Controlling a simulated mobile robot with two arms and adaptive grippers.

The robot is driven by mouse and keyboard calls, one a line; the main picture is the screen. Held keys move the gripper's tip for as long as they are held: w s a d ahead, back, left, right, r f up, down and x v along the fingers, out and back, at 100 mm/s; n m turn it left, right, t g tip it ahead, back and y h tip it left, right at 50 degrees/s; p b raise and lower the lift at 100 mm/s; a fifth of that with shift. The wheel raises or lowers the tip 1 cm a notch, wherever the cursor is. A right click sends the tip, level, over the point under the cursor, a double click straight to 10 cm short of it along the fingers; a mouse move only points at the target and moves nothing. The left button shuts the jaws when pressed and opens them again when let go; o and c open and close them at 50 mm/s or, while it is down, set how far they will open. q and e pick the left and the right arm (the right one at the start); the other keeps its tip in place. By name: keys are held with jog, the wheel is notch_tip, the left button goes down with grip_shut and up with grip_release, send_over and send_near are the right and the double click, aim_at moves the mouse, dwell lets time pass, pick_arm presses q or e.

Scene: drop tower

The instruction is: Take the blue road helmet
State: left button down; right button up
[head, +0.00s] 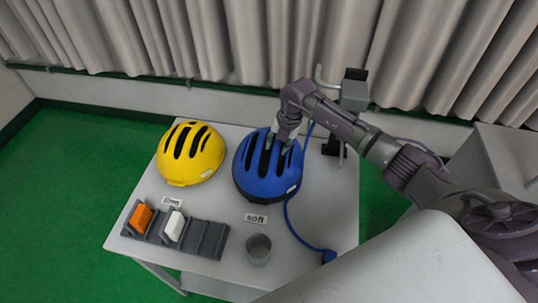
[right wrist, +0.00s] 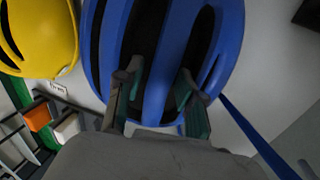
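The blue helmet (head: 267,169) sits on the white table (head: 225,207), right of the yellow helmet (head: 190,153), and has long dark vents and a blue strap trailing to the right. My right gripper (head: 280,142) reaches down onto its top. In the right wrist view, the blue helmet (right wrist: 165,70) fills the middle. The right gripper's two fingers (right wrist: 160,85) are apart, with their tips at the vents on either side of a blue rib. A dark gap shows between the left finger and the rib. My left gripper is not in view.
A grey rack (head: 208,238) holds an orange block (head: 141,218) and a white block (head: 174,226). A grey cup (head: 258,248) and a "soft" label (head: 256,218) are in front of the blue helmet. A grey box-like fixture (head: 355,91) stands behind.

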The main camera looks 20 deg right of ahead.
grip_shut()
jog(key=shift+r, duration=0.1)
